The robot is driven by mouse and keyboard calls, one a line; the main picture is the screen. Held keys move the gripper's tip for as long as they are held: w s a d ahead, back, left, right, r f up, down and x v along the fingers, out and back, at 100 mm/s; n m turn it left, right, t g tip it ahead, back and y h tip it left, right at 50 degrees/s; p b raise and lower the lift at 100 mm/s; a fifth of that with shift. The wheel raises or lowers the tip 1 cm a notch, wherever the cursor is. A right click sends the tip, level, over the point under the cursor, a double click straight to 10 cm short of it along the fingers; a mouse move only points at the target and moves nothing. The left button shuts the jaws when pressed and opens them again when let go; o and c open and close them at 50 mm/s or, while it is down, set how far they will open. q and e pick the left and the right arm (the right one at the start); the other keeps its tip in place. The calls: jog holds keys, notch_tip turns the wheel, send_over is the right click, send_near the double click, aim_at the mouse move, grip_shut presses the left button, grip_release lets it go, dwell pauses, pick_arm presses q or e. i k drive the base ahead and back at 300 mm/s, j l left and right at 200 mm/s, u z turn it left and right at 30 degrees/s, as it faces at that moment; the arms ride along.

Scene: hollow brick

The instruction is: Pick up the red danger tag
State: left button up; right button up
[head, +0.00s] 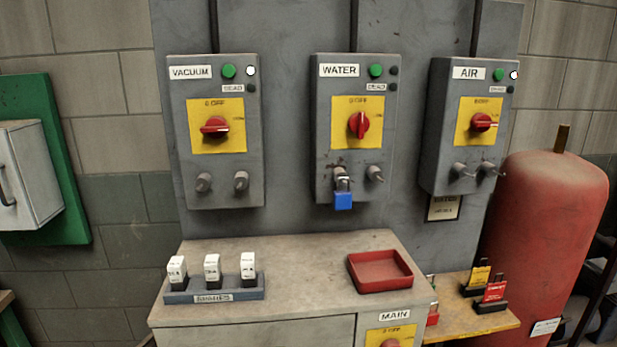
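A red tag (495,291) stands upright in a dark holder on the small wooden shelf at the lower right. Its print is too small to read, so I cannot tell whether it says danger. A yellow tag (480,277) stands in a similar holder just behind and to its left. A red padlock-like object (432,315) sits at the shelf's left edge, partly hidden by the cabinet. Neither of my grippers shows in the head view.
A grey cabinet (300,270) with a red tray (380,271) and a rack of white fuses (214,296) stands left of the wooden shelf (470,325). A red tank (548,215) rises close behind the shelf. VACUUM, WATER and AIR boxes hang above; a blue padlock (343,200) hangs under WATER.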

aim_at(494, 292)
jog(key=z, duration=1.3)
jog(key=i+l, duration=0.1)
jog(key=l+u, duration=0.05)
